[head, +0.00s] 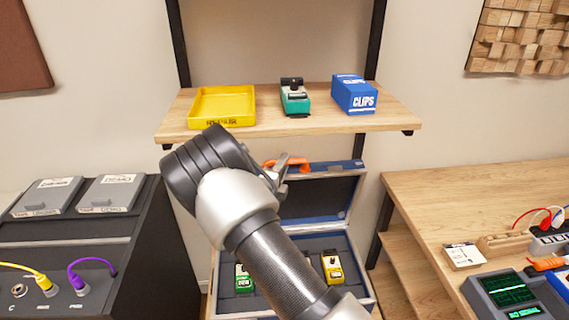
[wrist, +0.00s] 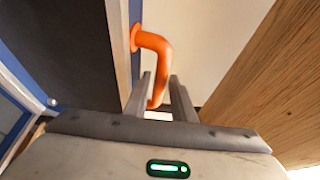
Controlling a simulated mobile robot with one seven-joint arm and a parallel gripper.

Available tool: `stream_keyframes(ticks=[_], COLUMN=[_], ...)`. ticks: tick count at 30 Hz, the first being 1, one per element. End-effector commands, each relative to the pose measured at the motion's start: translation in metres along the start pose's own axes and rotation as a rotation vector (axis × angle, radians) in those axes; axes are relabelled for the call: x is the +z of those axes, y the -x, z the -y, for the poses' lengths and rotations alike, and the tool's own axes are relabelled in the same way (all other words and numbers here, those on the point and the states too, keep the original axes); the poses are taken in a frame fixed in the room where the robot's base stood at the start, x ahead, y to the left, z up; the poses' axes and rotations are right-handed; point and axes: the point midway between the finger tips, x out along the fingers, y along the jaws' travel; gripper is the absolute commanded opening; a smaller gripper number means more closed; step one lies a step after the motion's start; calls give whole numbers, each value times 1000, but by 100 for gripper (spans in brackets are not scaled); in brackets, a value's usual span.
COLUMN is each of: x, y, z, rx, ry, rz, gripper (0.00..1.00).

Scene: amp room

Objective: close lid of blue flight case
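The blue flight case (head: 359,266) stands open below the shelf, partly hidden by my arm. Its lid (head: 328,197) is raised, with a dark inside and blue edging. An orange handle (head: 298,161) is on the lid's upper edge. Green (head: 243,281) and yellow (head: 333,268) pedals sit inside the case. My gripper (head: 291,163) is at the handle. In the wrist view, the gripper (wrist: 162,76) is open, with part of the orange handle (wrist: 156,50) appearing between its fingers and a gap on the right. I cannot tell if they touch. The lid (wrist: 85,60) fills the left there.
A wooden shelf (head: 265,121) overhangs close above the lid and my gripper. It bears a yellow tray (head: 222,123), a teal pedal (head: 295,98) and a blue CLIPS box (head: 353,94). A dark console (head: 78,248) stands left; a wooden workbench (head: 430,190) stands right.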

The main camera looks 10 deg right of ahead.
Motion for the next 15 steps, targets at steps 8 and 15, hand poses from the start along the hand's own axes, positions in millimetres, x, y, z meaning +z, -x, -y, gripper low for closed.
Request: stream_keyframes(ticks=[8, 15], x=[0, 0], y=[-19, -19], z=[-1, 0], rx=[1, 1], ry=[1, 0], rz=[0, 0], gripper=[23, 21])
